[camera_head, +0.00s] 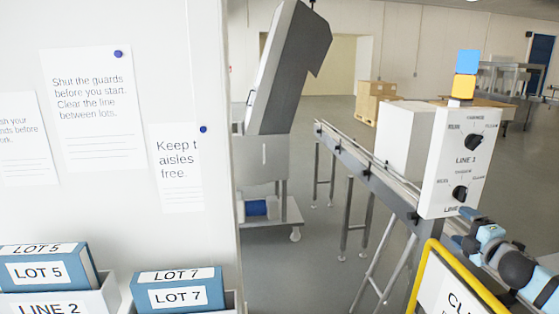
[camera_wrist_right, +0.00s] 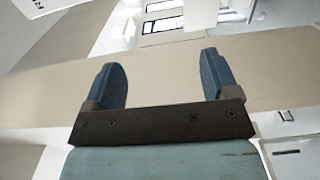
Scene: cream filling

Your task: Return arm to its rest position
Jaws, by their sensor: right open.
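My right gripper (camera_wrist_right: 163,85) is open in the right wrist view, with its two blue fingers wide apart and nothing between them. In the head view my right arm comes in at the lower right, and its gripper (camera_head: 462,228) is close below the control box (camera_head: 455,165). That white box carries two black knobs (camera_head: 473,141) and the label LINE 1. I cannot tell from this view whether the gripper touches the box. My left gripper is not in view.
A yellow-framed sign (camera_head: 440,285) stands close by my right arm. A conveyor rail (camera_head: 365,165) runs behind the box. A white wall panel with notices (camera_head: 90,100) fills the left side, above blue LOT boxes (camera_head: 178,291). Grey floor (camera_head: 300,270) is open in the middle.

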